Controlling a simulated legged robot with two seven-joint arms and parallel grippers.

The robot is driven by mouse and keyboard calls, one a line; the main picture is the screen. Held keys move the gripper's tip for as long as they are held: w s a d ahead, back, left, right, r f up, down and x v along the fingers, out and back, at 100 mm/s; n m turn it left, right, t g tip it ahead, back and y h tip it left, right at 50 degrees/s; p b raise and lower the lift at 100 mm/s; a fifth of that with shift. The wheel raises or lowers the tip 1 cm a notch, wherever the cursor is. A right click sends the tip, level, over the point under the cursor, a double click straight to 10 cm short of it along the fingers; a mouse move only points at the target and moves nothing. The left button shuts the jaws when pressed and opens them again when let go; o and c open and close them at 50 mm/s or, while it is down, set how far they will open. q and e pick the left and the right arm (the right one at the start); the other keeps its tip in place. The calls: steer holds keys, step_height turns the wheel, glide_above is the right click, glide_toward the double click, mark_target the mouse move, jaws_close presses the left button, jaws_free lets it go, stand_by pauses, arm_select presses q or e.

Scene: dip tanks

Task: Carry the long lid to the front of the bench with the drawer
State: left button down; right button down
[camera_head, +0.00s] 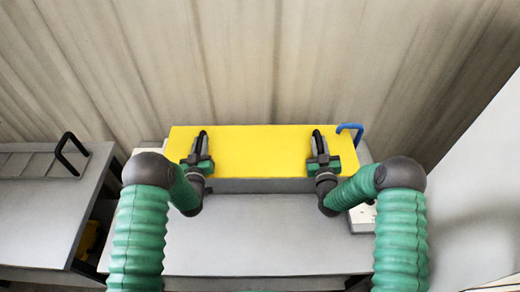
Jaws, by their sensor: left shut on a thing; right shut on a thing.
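The long lid (258,152) is a flat yellow board with an upright dark handle near each end. It lies across the view at the back of the grey bench top (265,240) in front of me. My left gripper (201,146) is shut on the handle near its left end. My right gripper (317,148) is shut on the handle near its right end. The handles are partly hidden by the grippers. I cannot tell whether the lid rests on the grey body (258,186) below it or hangs just above. No drawer shows clearly.
A second grey bench (35,222) stands at the left, with a black handle (70,150) at its back. A blue handle (351,129) sticks out beyond the lid's right end. A pale wall (470,190) closes the right side. The front of the middle bench top is clear.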

arm_select(q)
steer(key=shift+r, duration=0.15)
